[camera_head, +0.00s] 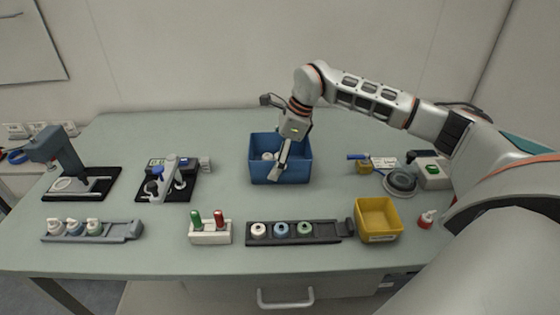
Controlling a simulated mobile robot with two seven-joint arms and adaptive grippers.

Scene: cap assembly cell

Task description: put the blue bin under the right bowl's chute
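The blue bin (262,174) stands upright at the middle of the table, with at least one whitish round part (268,156) inside. My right arm reaches in from the right, and its gripper (279,172) points down at the bin's front wall. The fingers overlap the wall in the picture; I cannot tell whether they clasp it. The right bowl (400,182) is a grey round bowl at the right of the table, well apart from the bin. A blue piece (357,157) sticks out to its left, perhaps the chute. My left gripper is out of view.
A yellow bin (379,219) stands in front of the right bowl, beside a dark rack (320,232) of round parts. A red-and-white bottle (427,218) is at right. A small holder (210,233), another rack (120,231) and two devices occupy the left. Table between the blue bin and bowl is mostly clear.

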